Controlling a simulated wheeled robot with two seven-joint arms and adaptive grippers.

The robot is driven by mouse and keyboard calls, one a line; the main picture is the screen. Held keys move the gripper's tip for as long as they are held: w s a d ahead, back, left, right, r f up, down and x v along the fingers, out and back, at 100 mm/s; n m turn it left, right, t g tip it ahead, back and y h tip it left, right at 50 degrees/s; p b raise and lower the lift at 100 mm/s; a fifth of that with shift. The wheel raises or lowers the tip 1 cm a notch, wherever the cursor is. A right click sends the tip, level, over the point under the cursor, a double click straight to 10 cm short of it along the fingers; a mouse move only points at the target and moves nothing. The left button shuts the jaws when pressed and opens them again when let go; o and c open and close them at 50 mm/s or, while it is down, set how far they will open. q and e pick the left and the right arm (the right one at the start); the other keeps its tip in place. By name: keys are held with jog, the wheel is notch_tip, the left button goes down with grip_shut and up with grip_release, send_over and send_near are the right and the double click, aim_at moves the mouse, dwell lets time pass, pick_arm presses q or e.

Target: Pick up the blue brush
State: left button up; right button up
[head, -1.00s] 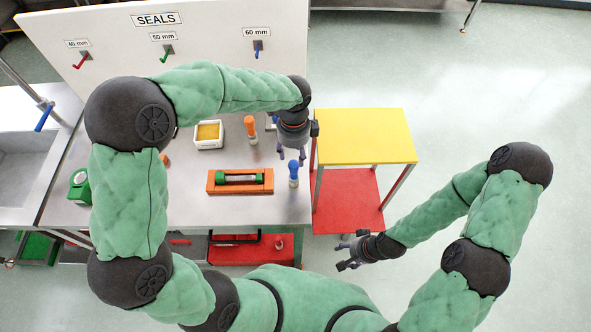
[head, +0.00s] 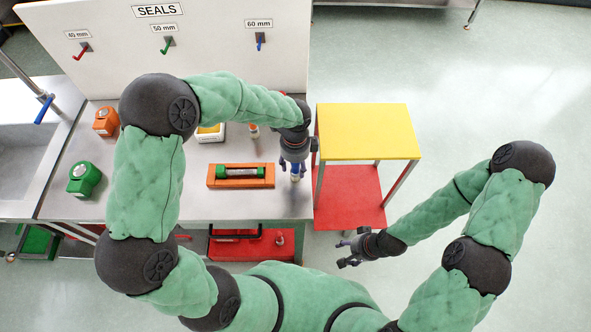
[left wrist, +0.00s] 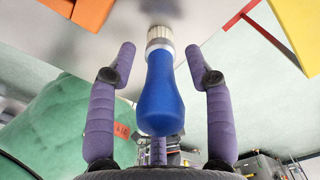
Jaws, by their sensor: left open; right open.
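The blue brush (head: 295,174) stands upright on the steel table near its right front edge, partly hidden by my left gripper in the head view. In the left wrist view the brush's blue handle (left wrist: 160,95) lies between the open fingers of my left gripper (left wrist: 160,62), with its pale bristles pointing away. A gap shows on both sides of the handle, so the fingers do not touch it. My right gripper (head: 350,252) is open and empty, low and to the right of the table.
An orange tray (head: 213,183) with a green-capped cylinder lies left of the brush. Behind are a white container (head: 210,135) and an orange-handled brush (head: 254,132). A green device (head: 84,179) and an orange device (head: 106,121) stand at the left. A yellow-topped stand (head: 365,130) is at right.

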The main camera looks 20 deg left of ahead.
pick_arm(q)
grip_shut()
jog(key=shift+r, duration=0.2)
